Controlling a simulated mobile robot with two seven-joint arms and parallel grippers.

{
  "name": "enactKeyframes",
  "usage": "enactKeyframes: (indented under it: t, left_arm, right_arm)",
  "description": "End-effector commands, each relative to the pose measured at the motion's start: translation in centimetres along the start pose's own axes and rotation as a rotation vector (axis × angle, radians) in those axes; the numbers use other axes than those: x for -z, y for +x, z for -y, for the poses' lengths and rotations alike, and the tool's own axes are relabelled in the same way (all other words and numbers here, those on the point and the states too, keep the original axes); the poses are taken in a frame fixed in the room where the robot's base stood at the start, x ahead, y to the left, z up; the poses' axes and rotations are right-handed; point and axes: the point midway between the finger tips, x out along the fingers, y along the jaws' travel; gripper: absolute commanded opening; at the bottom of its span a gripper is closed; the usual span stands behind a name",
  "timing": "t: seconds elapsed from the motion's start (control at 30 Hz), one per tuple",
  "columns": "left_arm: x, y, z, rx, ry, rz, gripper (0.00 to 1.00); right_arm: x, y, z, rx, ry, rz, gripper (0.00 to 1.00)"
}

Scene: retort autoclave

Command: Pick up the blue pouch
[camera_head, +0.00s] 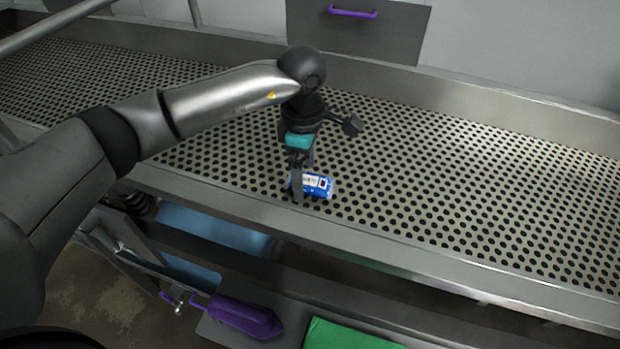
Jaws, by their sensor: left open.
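A small blue pouch (325,186) with a white printed label lies on the perforated metal tray (450,190), close to its front rim. My left gripper (300,190) points down at the pouch's left end, with one finger in front of the pouch and the other partly hidden behind. The jaws are open. I cannot tell whether the fingers touch the pouch. The pouch's left end is partly covered by the near finger. My right gripper is not in view.
The tray has a raised metal rim (400,245) along the front and a wall at the back. A grey panel with a purple handle (352,13) stands behind. Below the front are a purple object (243,317) and a green surface (345,336). The tray's right side is clear.

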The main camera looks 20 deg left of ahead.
Motion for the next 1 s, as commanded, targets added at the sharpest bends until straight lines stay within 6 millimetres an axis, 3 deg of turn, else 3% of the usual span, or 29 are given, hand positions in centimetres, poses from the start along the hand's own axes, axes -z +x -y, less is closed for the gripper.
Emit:
enactKeyframes:
  t: [0.1,0.37,1.0]
  left_arm:
    - [-0.03,0.98,0.04,0.001,0.002,0.0,0.97]
    - [-0.03,1.15,0.0,-0.001,0.002,0.0,0.95]
    - [0.0,1.09,-0.01,-0.001,0.001,0.0,0.23]
  right_arm:
    - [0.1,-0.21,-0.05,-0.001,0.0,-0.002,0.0]
    - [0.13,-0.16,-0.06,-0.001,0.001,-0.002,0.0]
    - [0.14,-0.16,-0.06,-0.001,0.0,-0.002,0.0]
